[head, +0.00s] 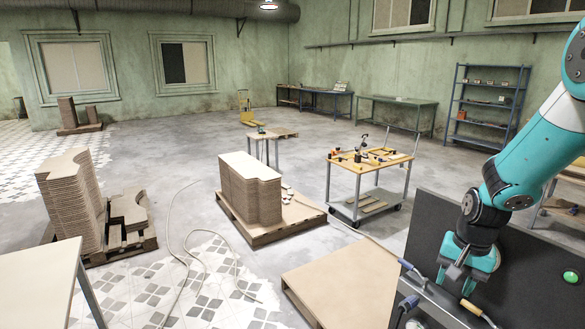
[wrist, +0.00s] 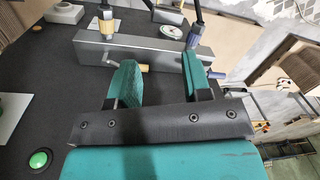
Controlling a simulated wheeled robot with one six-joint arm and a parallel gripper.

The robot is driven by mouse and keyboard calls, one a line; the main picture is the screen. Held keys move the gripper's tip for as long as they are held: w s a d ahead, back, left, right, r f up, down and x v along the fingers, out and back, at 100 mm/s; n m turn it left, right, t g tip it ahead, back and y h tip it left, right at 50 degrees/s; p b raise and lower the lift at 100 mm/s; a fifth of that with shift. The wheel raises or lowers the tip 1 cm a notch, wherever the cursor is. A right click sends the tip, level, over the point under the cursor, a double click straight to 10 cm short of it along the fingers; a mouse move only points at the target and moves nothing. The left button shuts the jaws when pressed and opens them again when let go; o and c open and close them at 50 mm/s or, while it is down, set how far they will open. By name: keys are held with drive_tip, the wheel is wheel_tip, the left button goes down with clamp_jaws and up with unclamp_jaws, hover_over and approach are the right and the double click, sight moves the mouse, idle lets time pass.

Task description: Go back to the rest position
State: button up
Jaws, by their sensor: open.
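My gripper (head: 463,272) is at the lower right of the head view, pointing down beside the dark panel. In the wrist view, its two teal fingers (wrist: 160,68) stand apart with nothing between them. One stack of curved boards (head: 250,190) with a pale top stands on a pallet mid-floor. Another tall stack (head: 72,195) is on a pallet at the left.
The dark panel (head: 435,228) with a green button (head: 571,276) stands close to my arm. A brown board (head: 345,285) is at the front. A tool cart (head: 370,165) stands behind. Open floor lies further back.

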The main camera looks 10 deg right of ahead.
drive_tip(key=s+a+r+n+y+b, duration=0.1)
drive_tip(key=s+a+r+n+b, duration=0.2)
drive_tip(key=a, duration=0.6)
drive_tip(key=s+a+r+n+y+b, duration=0.1)
drive_tip(key=s+a+n+b, duration=0.3)
drive_tip(key=a, duration=0.5)
drive_tip(key=s+a+r+n+y+b, duration=0.1)
drive_tip(key=s+a+n+b, duration=0.2)
drive_tip(key=s+a+n, duration=0.6)
drive_tip(key=s, duration=0.3)
drive_tip(key=shift+s+r+g, duration=0.3)
drive_tip(key=shift+s, duration=0.1)
